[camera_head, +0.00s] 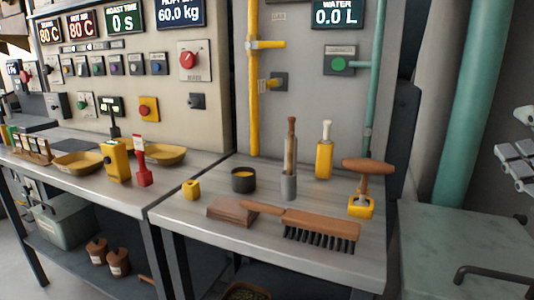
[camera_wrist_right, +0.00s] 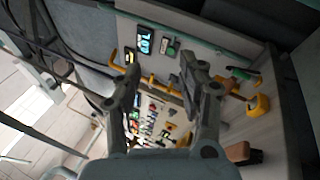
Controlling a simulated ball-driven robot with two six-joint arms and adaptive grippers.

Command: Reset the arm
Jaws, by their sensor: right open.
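My right gripper (camera_head: 517,152) shows at the right edge of the head view, partly cut off, above the green-grey surface and apart from the bench tools. In the right wrist view the right gripper (camera_wrist_right: 158,78) is open, its two dark fingers spread wide with nothing between them. The view past the fingers is tilted and shows the panel and bench at a distance. My left gripper is in neither view.
A metal bench (camera_head: 330,252) holds a wooden brush (camera_head: 318,224), a wooden block (camera_head: 232,211), a dark cup (camera_head: 243,180) and a wooden-handled yellow tool (camera_head: 361,206). A green-grey surface (camera_head: 455,245) lies at right. Yellow (camera_head: 253,100) and teal (camera_head: 376,70) pipes run up the panel.

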